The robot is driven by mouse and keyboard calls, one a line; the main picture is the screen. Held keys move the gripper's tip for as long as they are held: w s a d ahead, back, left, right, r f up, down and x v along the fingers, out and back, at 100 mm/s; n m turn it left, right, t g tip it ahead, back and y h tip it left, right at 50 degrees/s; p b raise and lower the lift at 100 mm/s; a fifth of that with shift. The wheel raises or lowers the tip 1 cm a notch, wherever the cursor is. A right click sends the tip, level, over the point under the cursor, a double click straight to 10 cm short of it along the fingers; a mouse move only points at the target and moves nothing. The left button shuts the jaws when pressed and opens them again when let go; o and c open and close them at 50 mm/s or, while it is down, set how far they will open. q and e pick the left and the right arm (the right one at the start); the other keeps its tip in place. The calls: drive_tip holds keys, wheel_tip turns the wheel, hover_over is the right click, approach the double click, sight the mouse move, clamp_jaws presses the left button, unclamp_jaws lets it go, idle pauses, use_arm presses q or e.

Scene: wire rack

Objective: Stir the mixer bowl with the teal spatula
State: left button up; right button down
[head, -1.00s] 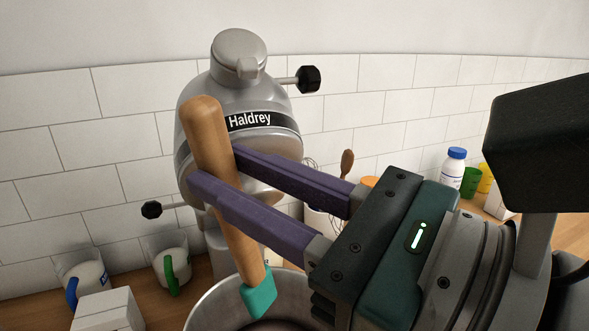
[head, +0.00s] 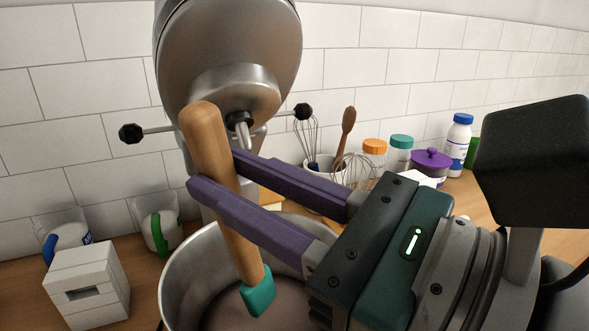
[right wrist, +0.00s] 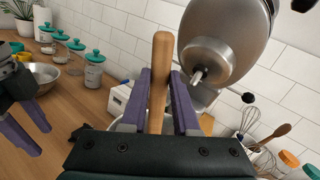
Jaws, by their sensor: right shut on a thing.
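The spatula has a wooden handle (head: 207,150) and a teal head (head: 259,292). My right gripper (head: 213,170) is shut on the handle, with purple fingers on either side of it. The spatula leans, head down, over the opening of the steel mixer bowl (head: 182,278). I cannot tell whether the head touches the brownish contents (head: 225,313). In the right wrist view the handle (right wrist: 161,70) stands between the fingers and the teal head is hidden. My left gripper (right wrist: 30,130) shows at the left of that view, fingers apart and empty.
The grey mixer head (head: 235,60) is tilted up behind the bowl. A white block-like box (head: 88,285) and measuring cups (head: 158,222) stand left of the bowl. Whisks (head: 307,135), jars (head: 372,155) and a purple pot (head: 430,163) stand to the right.

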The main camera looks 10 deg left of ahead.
sight(233, 234)
wheel_tip(233, 234, down, 5)
drive_tip(key=b, duration=0.4)
drive_tip(key=shift+w+a, duration=0.1)
